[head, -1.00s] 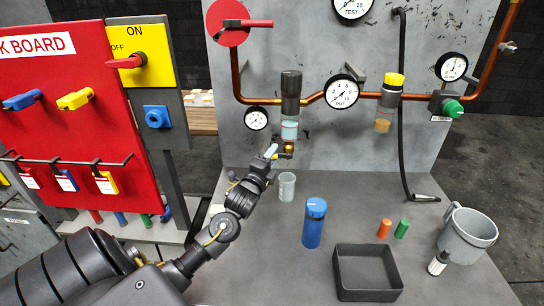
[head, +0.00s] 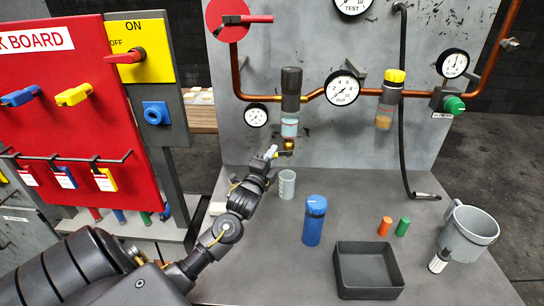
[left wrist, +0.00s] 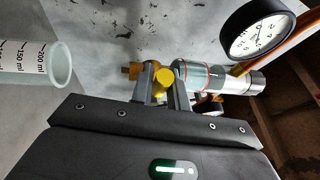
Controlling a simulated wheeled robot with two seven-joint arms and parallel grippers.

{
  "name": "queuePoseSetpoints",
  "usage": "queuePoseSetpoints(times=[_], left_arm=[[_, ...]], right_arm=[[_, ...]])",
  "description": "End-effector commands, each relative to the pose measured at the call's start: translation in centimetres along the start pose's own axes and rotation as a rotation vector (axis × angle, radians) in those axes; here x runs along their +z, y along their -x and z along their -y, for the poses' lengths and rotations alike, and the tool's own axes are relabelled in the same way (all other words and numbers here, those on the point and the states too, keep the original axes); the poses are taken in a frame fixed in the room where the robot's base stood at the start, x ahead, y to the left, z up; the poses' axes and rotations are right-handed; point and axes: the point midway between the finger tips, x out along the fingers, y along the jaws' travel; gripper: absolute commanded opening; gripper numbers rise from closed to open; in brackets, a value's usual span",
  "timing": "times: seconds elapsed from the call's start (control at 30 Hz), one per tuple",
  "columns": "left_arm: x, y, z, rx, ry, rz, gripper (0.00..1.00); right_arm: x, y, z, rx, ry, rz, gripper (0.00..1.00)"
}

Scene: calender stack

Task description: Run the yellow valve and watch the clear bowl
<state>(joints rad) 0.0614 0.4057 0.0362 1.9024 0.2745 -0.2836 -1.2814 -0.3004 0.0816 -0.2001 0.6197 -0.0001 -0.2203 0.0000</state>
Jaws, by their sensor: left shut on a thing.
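The clear bowl (head: 290,127) hangs under a dark-topped unit on the copper pipe and holds pale bluish liquid. A small brass drain fitting (head: 288,145) sits below it. In the left wrist view the bowl (left wrist: 198,76) lies sideways, with red lines on it. My left gripper (head: 271,152) is at the drain; in the left wrist view its fingers (left wrist: 168,88) are shut on the small yellow valve (left wrist: 164,79). The fingers hide part of the valve. My right gripper is not in view.
A graduated beaker (head: 287,184) stands below the drain. A blue bottle (head: 314,222), a black tray (head: 367,270), orange and green cylinders and a grey mug (head: 468,232) stand on the bench. A second, yellow-capped bowl (head: 384,117) hangs to the right. The red board (head: 60,120) is at left.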

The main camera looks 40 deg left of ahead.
Motion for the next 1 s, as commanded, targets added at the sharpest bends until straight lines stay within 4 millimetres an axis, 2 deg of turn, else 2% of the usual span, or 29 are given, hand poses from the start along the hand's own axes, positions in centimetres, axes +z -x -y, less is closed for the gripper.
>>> queuePoseSetpoints(times=[0.5,1.0], left_arm=[[-0.5,0.1,-1.7,-0.134,0.316,0.067,0.0],[-0.6,0.1,-2.0,-0.177,0.413,0.089,0.0]], right_arm=[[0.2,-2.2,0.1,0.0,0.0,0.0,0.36],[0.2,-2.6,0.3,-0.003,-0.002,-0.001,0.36]])
